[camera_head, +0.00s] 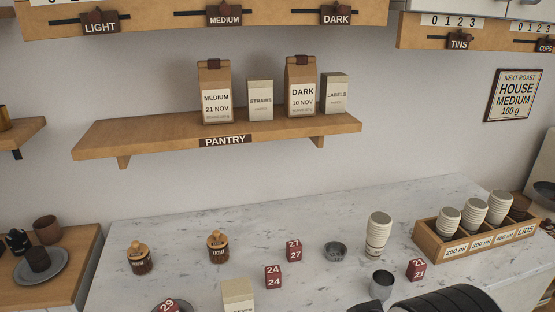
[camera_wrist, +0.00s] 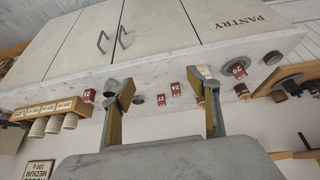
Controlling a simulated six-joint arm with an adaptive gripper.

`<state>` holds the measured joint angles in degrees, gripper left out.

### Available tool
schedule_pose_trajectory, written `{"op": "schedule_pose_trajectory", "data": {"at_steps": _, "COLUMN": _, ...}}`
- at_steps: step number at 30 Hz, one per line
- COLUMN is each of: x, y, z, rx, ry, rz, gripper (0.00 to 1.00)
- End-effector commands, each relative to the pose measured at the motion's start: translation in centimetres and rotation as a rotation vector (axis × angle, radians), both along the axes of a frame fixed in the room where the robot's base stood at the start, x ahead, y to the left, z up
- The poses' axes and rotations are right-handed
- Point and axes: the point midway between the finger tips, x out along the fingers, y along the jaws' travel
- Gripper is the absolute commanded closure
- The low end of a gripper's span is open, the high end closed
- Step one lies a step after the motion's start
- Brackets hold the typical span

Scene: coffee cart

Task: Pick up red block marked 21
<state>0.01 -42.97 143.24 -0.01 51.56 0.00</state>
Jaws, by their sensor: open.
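The red block marked 21 (camera_head: 417,270) sits on the marble counter, right of a grey metal cup and in front of the lid crate. It also shows in the wrist view (camera_wrist: 89,95), left of my left finger. My gripper (camera_wrist: 162,86) is open, with its two fingers wide apart and nothing held between them. It is apart from the block. Other red blocks are marked 27 (camera_head: 294,250), 24 (camera_head: 273,276) and 29 (camera_head: 170,306). In the wrist view, blocks 24 and 27 appear between the fingers, farther off.
The metal cup (camera_head: 382,285) and a stack of paper cups (camera_head: 377,236) stand near block 21. The wooden crate (camera_head: 430,240) with cup stacks is behind it. A small grey bowl (camera_head: 335,251), jars (camera_head: 139,262) and a carton (camera_head: 238,296) stand farther left. My dark arm covers the lower right.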

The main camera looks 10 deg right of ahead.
Motion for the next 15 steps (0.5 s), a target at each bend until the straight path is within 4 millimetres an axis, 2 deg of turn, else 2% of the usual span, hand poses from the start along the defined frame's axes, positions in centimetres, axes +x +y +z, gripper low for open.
{"op": "schedule_pose_trajectory", "data": {"at_steps": 15, "x": 0.58, "y": -0.42, "z": 0.04, "rx": -0.009, "ry": -0.007, "rz": -0.009, "gripper": 0.53}}
